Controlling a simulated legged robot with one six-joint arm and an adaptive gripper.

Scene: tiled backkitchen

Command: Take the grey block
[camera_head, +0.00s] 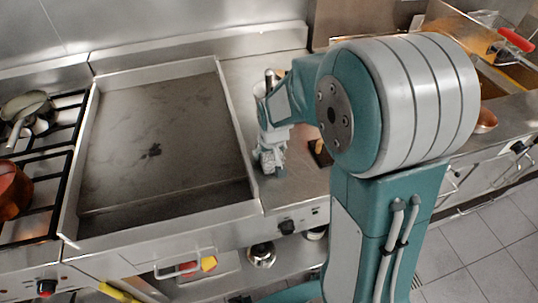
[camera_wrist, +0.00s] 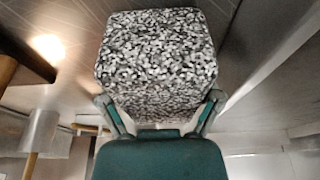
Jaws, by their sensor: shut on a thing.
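The grey block (camera_wrist: 157,50) fills the upper middle of the wrist view, with a speckled black, grey and white surface. My gripper (camera_wrist: 160,102) is shut on it, with one finger at each side of its near end. In the head view my gripper (camera_head: 271,152) points down over the steel counter right of the griddle. The block in it shows there only as a small greyish patch, partly hidden by the fingers. I cannot tell whether the block touches the counter.
A wide flat griddle (camera_head: 160,140) with raised edges lies left of my gripper. A pan (camera_head: 25,112) and a copper pot (camera_head: 12,190) sit on the stove at far left. A dark item (camera_head: 320,153) lies right of my gripper, partly behind my arm. Fryers with a red handle (camera_head: 516,40) stand at right.

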